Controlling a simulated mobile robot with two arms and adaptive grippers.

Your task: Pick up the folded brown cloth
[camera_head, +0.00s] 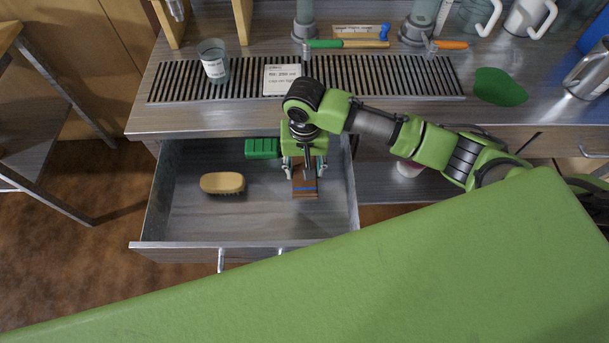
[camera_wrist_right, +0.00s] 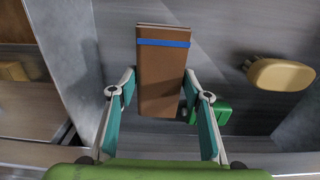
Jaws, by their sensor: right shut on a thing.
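The folded brown cloth (camera_head: 304,188) lies in the open drawer, right of the drawer's middle, with a blue band across it. In the right wrist view the cloth (camera_wrist_right: 163,70) is a long narrow folded rectangle with the blue band near its far end. My right gripper (camera_head: 305,170) reaches down into the drawer over the cloth. In the wrist view my right gripper (camera_wrist_right: 160,80) has one finger against each long side of the cloth and is shut on it. I cannot tell any gap between cloth and drawer floor. My left gripper is not in view.
The open drawer (camera_head: 250,242) also holds a tan brush (camera_head: 222,182) at left and a green block (camera_head: 262,147) at the back. Above stands a counter with a drain grate (camera_head: 385,76), a glass (camera_head: 214,66), a green flat piece (camera_head: 500,87) and a steel jug (camera_head: 588,75).

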